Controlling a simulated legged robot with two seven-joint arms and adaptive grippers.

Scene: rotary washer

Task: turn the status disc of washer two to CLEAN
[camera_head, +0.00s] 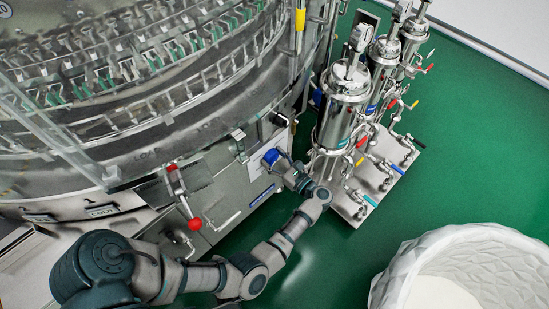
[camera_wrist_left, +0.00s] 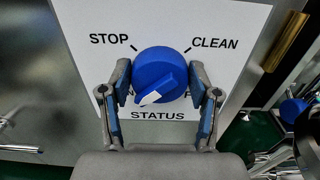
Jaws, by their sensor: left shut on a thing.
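The blue status disc (camera_wrist_left: 158,66) is a round knob with a raised grip bar, on a white label plate (camera_wrist_left: 235,20). Its white pointer tip points down and left, away from the CLEAN mark at the upper right. STOP is at the upper left and STATUS below. Other lettering beside the fingers is partly hidden. My left gripper (camera_wrist_left: 160,82) is shut on the disc, one finger on each side. In the head view the disc (camera_head: 271,156) is on the washer's front panel, with my left gripper (camera_head: 284,166) at it. My right gripper is not in view.
The round washer (camera_head: 150,130) fills the upper left. A lever with red ends (camera_head: 181,200) is on its panel left of the disc. Steel filter housings (camera_head: 343,115) with valves stand close on the right. A white faceted tub (camera_head: 465,245) is at the lower right. Green floor is clear between.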

